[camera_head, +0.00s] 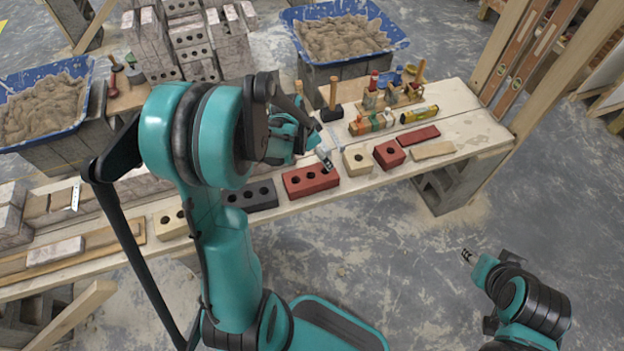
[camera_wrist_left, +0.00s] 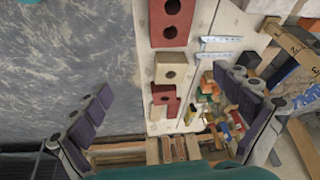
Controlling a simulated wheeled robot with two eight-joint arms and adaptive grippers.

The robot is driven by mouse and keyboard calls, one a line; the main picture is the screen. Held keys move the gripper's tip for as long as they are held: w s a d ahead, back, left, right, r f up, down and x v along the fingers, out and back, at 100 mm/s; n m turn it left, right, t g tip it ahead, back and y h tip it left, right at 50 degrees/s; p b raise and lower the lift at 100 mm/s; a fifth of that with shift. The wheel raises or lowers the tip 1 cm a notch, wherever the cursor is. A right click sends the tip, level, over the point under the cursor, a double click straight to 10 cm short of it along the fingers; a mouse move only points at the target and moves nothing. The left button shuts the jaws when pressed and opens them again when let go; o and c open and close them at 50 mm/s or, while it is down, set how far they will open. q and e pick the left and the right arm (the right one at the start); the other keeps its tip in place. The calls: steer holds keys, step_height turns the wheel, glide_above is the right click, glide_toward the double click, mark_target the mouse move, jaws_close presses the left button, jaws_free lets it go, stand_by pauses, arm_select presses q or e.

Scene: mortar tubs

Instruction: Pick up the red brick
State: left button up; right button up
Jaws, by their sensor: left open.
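A long red brick with a row of holes (camera_head: 311,181) lies on the wooden bench near its front edge. It also shows at the top of the left wrist view (camera_wrist_left: 172,22), cut off by the frame edge. A shorter red brick with one visible hole (camera_head: 389,154) lies farther right, past a cream brick (camera_head: 357,160). My left gripper (camera_head: 325,155) is open and empty, above the bench close to the long red brick and the cream brick. Its spread fingers show in the left wrist view (camera_wrist_left: 170,84). My right gripper (camera_head: 468,256) is over the floor, away from the bench; its jaw opening is too small to tell.
A dark brick (camera_head: 250,195) lies left of the long red one. Mortar tubs (camera_head: 345,35) stand at the back. The floor in front is clear.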

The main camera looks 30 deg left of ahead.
arm_select(q)
steer(key=m+h, duration=0.1)
steer(key=m, duration=0.1)
glide_above(310, 176)
steer(key=a, duration=0.2)
steer(key=shift+g, duration=0.3)
steer(key=f, duration=1.1)
steer(key=shift+s+d, duration=0.25)
steer(key=shift+s, duration=0.1)
steer(key=f, duration=0.2)
steer(key=f+b, duration=0.1)
steer(key=shift+w+d+f+m, duration=0.15)
steer(key=shift+w+f+m, duration=0.05)
steer(key=shift+f+m, duration=0.15)
steer(key=x, duration=0.1)
steer(key=b+x, duration=0.1)
steer(key=x, duration=0.1)
steer(key=b+x, duration=0.1)
steer(key=x, duration=0.1)
steer(key=shift+s+d+f, duration=0.1)
steer(key=shift+s+f, duration=0.15)
steer(key=shift+s, duration=0.1)
steer(key=shift+r, duration=0.1)
steer(key=shift+c, duration=0.3)
steer(key=c, duration=1.8)
steer(key=shift+r, duration=0.1)
